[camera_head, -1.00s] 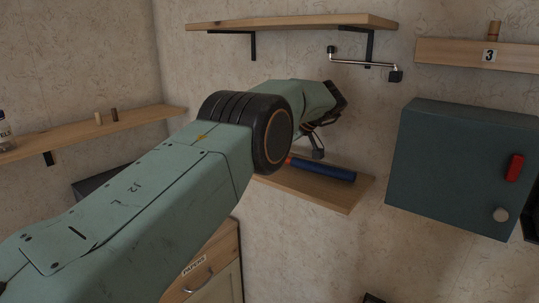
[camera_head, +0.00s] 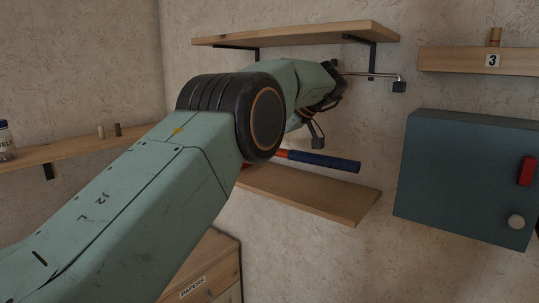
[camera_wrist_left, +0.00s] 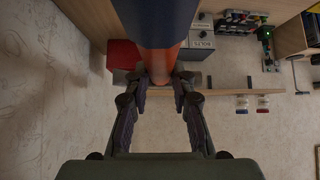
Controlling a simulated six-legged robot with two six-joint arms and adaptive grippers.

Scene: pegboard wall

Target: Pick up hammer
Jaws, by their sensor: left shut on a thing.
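The hammer has a blue grip (camera_head: 325,161) and an orange shaft; its far end is hidden behind my left arm in the head view. In the left wrist view, the blue handle (camera_wrist_left: 155,22) comes down from the top into the orange shaft (camera_wrist_left: 160,64). My left gripper (camera_wrist_left: 160,82) is shut on the orange shaft, one finger on each side. A dark head end lies behind the fingertips. In the head view the hammer is above the lower wooden shelf (camera_head: 318,200), with a gap under the handle. My right gripper is not in view.
An upper shelf (camera_head: 300,35) and a metal bar (camera_head: 372,75) are close to my left wrist. A teal cabinet (camera_head: 462,175) with a red handle (camera_head: 526,170) hangs at the right. A drawer unit (camera_head: 215,265) stands below.

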